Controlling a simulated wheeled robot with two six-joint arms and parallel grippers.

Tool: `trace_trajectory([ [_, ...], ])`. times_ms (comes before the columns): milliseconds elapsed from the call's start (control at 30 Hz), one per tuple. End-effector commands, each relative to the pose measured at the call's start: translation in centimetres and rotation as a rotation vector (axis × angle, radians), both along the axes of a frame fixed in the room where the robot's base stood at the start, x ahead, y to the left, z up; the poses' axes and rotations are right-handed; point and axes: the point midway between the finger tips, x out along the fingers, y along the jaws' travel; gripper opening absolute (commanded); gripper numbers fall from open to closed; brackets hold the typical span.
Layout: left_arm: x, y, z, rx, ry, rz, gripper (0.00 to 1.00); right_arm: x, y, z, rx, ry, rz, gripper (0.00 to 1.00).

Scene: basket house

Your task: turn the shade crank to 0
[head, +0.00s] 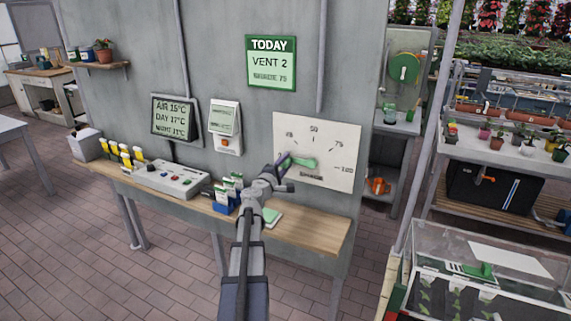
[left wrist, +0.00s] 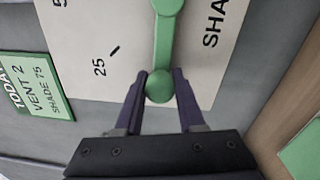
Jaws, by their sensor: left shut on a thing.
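The shade crank (head: 302,163) is a green bar on a white dial board (head: 343,135) on the grey wall. The board shows 25, 50, 75 and 100 marks; I cannot make out a 0. The crank points left, below the 25 mark. In the left wrist view the green crank arm (left wrist: 167,40) ends in a round knob (left wrist: 159,86). My left gripper (head: 283,168) is shut on that knob, its dark fingers on either side of it in the left wrist view (left wrist: 160,88). The gripper hides the board's left edge. My right gripper is not in view.
A wooden shelf (head: 310,232) runs below the board, with a grey control box (head: 172,180) and blue seed-packet holder (head: 222,205). A green sign (head: 271,62) reads TODAY, VENT 2, SHADE 75. A glass-sided case (head: 455,285) stands at lower right. Brick floor is open at left.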

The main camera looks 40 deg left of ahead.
Motion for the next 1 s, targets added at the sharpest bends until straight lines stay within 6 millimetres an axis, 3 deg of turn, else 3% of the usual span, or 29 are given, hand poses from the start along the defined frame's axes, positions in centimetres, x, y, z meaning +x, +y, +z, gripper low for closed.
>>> trace_trajectory([
  [133,-0.2,-0.1,-0.1,0.002,0.003,0.0,0.0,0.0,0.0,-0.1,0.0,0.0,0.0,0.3],
  [167,-0.2,-0.1,-0.2,0.003,0.003,0.0,0.39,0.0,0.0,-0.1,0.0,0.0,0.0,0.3],
  [400,-0.1,-0.1,-0.1,0.002,0.003,0.0,0.66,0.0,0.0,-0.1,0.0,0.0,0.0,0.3],
  [767,-0.4,-0.2,-0.1,0.003,0.002,0.0,0.67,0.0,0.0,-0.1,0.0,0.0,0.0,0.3],
  [1000,-2.9,-1.0,-0.2,0.002,0.002,0.002,0.67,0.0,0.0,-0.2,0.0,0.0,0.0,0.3],
])
